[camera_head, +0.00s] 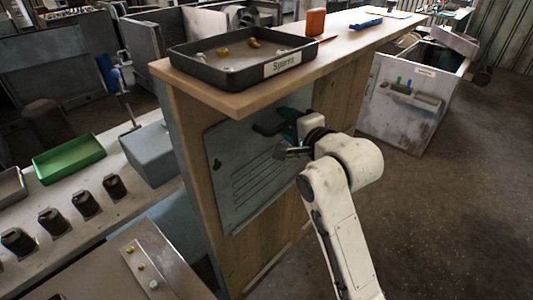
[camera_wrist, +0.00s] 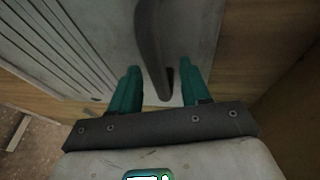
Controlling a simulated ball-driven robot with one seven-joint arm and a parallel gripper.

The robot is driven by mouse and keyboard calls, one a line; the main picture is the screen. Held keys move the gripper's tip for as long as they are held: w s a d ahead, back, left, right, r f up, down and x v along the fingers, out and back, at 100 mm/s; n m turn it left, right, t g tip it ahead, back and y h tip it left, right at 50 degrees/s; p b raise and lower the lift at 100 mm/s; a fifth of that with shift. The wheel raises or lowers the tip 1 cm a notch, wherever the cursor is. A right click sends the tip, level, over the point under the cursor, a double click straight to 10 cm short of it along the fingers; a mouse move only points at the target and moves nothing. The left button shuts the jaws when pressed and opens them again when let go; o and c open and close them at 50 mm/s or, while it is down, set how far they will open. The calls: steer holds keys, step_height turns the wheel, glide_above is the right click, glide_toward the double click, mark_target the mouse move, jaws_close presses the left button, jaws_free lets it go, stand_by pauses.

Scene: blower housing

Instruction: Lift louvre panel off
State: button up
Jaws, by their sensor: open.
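The louvre panel (camera_head: 240,180) is a grey sheet with slanted slots, upright against the wooden side of the counter. It also fills much of the wrist view (camera_wrist: 85,25). A dark bar handle (camera_head: 268,129) stands out from its upper part. My gripper (camera_head: 290,130) is at that handle, partly hidden by my own wrist. In the wrist view, the teal fingers of my gripper (camera_wrist: 158,75) are open, one on each side of the handle (camera_wrist: 149,35). I see gaps between the handle and both fingers.
The wooden counter top (camera_head: 235,101) overhangs the panel, with a black "Spares" tray (camera_head: 225,78) on it. An orange block (camera_head: 315,22) stands farther back. A bench with a green tray (camera_head: 68,157) is at left. Open floor (camera_head: 440,200) lies to the right.

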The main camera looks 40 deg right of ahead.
jaws_close()
stand_by(0.3)
